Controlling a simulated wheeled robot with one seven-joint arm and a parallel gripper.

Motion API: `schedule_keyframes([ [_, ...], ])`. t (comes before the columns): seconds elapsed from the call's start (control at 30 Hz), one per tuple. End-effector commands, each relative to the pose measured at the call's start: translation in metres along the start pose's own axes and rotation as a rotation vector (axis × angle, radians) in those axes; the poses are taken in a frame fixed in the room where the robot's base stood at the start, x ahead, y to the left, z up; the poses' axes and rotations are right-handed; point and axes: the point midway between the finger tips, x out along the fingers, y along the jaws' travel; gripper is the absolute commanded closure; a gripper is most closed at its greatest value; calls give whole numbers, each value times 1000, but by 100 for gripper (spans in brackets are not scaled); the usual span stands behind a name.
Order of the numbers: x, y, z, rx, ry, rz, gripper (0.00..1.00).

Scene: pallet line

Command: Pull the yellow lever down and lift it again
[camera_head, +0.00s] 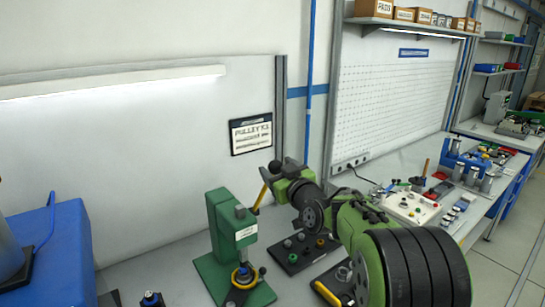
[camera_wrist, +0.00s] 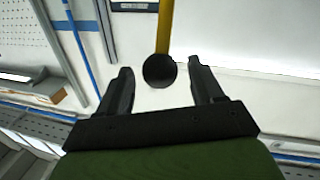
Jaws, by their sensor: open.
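The yellow lever (camera_head: 258,199) rises at a tilt from the right side of a green press (camera_head: 222,232) on the bench. In the wrist view the lever (camera_wrist: 164,28) ends in a black ball knob (camera_wrist: 160,70). My gripper (camera_head: 277,173) is at the upper end of the lever in the head view. In the wrist view my gripper (camera_wrist: 160,66) is open, with one finger on each side of the knob and clear gaps between. The knob lies between the fingertips and is not gripped. The gripper partly hides the lever's upper end in the head view.
A blue machine (camera_head: 58,250) stands at the left. Dark trays with small parts (camera_head: 292,256) lie right of the press, under my arm. A white control box (camera_head: 410,207) and blue fixtures (camera_head: 465,160) stand further right. A wall sign (camera_head: 251,133) hangs behind the lever.

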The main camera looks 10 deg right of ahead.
Motion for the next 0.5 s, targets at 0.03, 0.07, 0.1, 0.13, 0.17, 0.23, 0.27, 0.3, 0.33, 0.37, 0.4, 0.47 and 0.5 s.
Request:
schedule_keyframes([
  [0.03, 12, -1, -3, 0, 0, -3, 34],
  [0.07, 17, 0, -3, 0, 0, -2, 34],
  [0.1, 23, 0, -2, 1, -1, -2, 34],
  [0.13, 27, 0, -2, 0, 0, -2, 34],
  [0.17, 31, 0, -2, 0, 0, -1, 34],
  [0.23, 36, 0, -1, 0, 0, 0, 34],
  [0.27, 37, 0, -1, 0, 0, 0, 34],
  [0.3, 38, 0, -1, 1, 0, 0, 34],
  [0.33, 38, 0, 0, 1, 0, 0, 34],
  [0.37, 38, 0, 0, 1, 0, 0, 34],
  [0.4, 38, 0, 0, 1, 0, 0, 34],
  [0.47, 38, 0, 0, 1, 0, 0, 34],
  [0.5, 38, 0, 0, 1, 0, 0, 34],
])
